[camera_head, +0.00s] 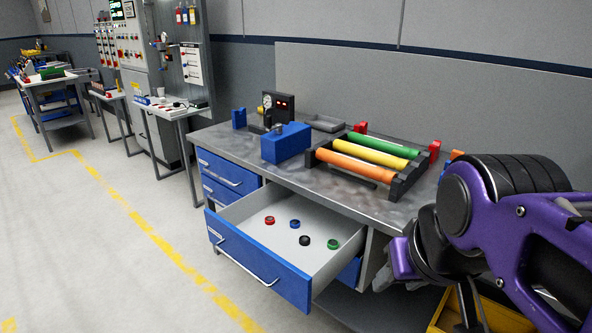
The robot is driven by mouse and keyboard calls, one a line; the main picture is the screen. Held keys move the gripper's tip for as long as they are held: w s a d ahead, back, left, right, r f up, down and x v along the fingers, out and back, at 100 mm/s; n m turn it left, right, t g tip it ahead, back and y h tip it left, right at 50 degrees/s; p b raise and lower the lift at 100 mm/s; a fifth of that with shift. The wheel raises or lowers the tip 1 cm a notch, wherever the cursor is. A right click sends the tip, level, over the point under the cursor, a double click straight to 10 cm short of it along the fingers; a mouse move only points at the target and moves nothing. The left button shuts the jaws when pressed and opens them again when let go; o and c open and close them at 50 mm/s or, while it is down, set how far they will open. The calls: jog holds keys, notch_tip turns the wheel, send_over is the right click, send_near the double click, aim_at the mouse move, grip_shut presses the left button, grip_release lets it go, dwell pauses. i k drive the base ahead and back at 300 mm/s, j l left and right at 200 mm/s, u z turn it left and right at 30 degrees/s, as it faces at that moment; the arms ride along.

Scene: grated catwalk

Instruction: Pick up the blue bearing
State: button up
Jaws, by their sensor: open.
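The blue bearing (295,224) is a small dark ring with blue on it. It lies on the pale floor of the open drawer (259,262), behind a black bearing (305,241). A red bearing (270,220) lies to its left and a green bearing (332,244) to its right. Nothing covers the blue bearing. My purple arm fills the right side of the view. My gripper (396,268), grey and partly hidden by the arm, is right of the drawer, well apart from the bearings. It is open and appears empty.
The drawer sticks out of a grey workbench (226,135). On the bench are a blue box (285,143) and a roller rack (407,176) with orange, yellow and green rollers. A yellow bin (498,318) is low at right. The floor at left is clear.

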aim_at(294, 223)
jog(key=i+j+z, duration=0.1)
jog(key=j, duration=0.2)
jog(key=i+j+z, duration=0.1)
jog(key=j, duration=0.25)
jog(key=i+j+z, duration=0.1)
jog(key=i+j, duration=0.15)
jog(key=i+j+z, duration=0.1)
jog(key=j, duration=0.35)
jog(key=i+j+z, duration=0.1)
jog(key=j, duration=0.25)
jog(key=i+j+z, duration=0.1)
jog(key=j, duration=0.25)
